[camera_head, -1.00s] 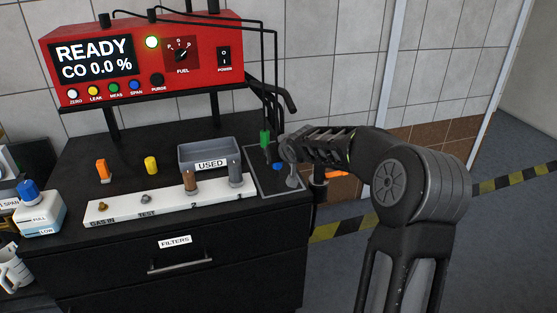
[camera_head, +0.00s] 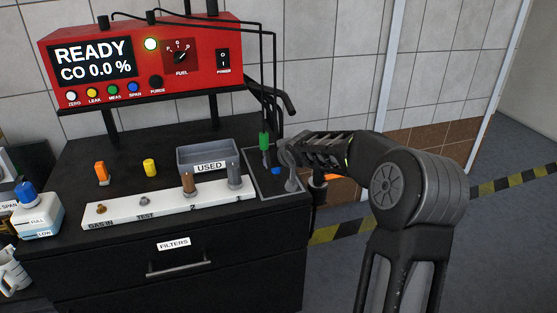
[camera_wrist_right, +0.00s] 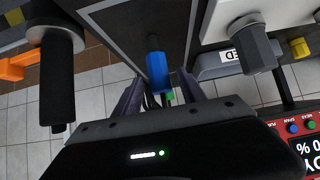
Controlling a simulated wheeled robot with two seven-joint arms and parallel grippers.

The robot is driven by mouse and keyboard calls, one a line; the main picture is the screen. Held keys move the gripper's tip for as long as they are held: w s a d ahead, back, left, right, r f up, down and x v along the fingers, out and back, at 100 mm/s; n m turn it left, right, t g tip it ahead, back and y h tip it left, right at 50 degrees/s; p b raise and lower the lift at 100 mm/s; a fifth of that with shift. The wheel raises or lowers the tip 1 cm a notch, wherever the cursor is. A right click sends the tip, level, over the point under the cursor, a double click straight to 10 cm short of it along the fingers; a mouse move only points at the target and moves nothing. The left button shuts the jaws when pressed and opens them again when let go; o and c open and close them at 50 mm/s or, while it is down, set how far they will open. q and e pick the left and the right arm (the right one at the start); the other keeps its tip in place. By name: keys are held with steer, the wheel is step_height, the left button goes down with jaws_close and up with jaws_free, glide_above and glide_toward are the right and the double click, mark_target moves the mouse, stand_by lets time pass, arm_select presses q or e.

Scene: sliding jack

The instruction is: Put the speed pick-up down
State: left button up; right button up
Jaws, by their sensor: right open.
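A small blue piece (camera_head: 276,171), which may be the speed pick-up, is on the dark grey tray at the bench's right end. In the right wrist view the blue piece (camera_wrist_right: 156,65) lies between my two spread fingers, with clear gaps on both sides. A green-topped piece (camera_head: 264,141) stands just behind it; its green part (camera_wrist_right: 168,96) shows beyond the blue one. My right gripper (camera_head: 286,167) is open and empty, low over the tray (camera_head: 262,187). The fingers hide part of the tray in the head view. My left gripper is not in view.
The red analyser (camera_head: 110,65) stands behind, with black hoses hanging near my gripper. A white strip (camera_head: 125,211) with fittings and a grey USED bin (camera_head: 190,154) are to the left. A black cylinder (camera_wrist_right: 59,80) and an orange part (camera_wrist_right: 15,70) are beside the tray.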

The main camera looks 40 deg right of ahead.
steer(key=shift+r, duration=0.2)
steer(key=v, duration=1.2)
steer(key=shift+p, duration=0.35)
